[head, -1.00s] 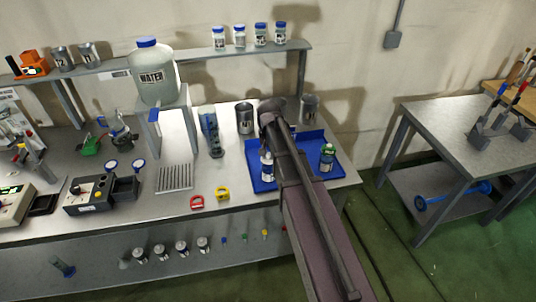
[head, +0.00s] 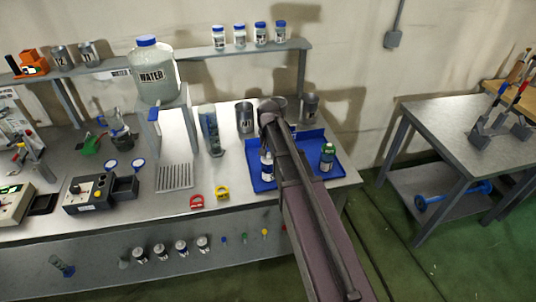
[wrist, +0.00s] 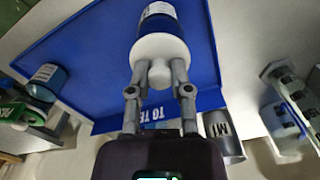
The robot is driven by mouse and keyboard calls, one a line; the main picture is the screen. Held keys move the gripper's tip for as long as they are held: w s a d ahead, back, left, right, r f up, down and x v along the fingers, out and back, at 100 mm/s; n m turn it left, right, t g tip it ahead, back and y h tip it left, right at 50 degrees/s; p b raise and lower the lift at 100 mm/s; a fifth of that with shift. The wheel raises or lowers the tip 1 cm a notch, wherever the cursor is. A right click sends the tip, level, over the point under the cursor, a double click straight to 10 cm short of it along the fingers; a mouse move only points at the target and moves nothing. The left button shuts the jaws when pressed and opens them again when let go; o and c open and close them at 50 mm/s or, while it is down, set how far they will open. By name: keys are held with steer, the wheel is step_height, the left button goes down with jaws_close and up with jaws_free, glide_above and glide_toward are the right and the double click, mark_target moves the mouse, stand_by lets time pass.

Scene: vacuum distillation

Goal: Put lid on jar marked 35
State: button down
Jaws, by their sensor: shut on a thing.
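My gripper (wrist: 158,80) is shut on the small white knob of a white round lid (wrist: 160,48) in the wrist view. Directly beyond the lid is a blue jar (wrist: 163,27) with a pale label, in line with it. I cannot tell whether lid and jar touch, and the number 35 is not readable. The jar appears over the blue tray (wrist: 85,45), which also shows in the head view (head: 262,186).
On the tray stand a blue-and-white bottle (head: 266,167) and a green-capped bottle (head: 327,157). Grey metal beakers (head: 245,118) stand behind the tray. A shelf at the back holds blue-capped jars (head: 240,37). Bench space left of the tray holds small red (head: 197,202) and yellow clips (head: 222,192).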

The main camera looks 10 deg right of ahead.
steer(key=shift+c, duration=2.3)
jaws_free()
steer(key=o, duration=0.5)
steer(key=shift+c, duration=0.2)
steer(key=shift+r, duration=0.1)
steer(key=shift+r+p, duration=3.45)
steer(key=shift+p, duration=0.1)
steer(key=s+f+n+b, duration=0.3)
steer(key=s+n, duration=0.1)
steer(key=s, duration=1.4)
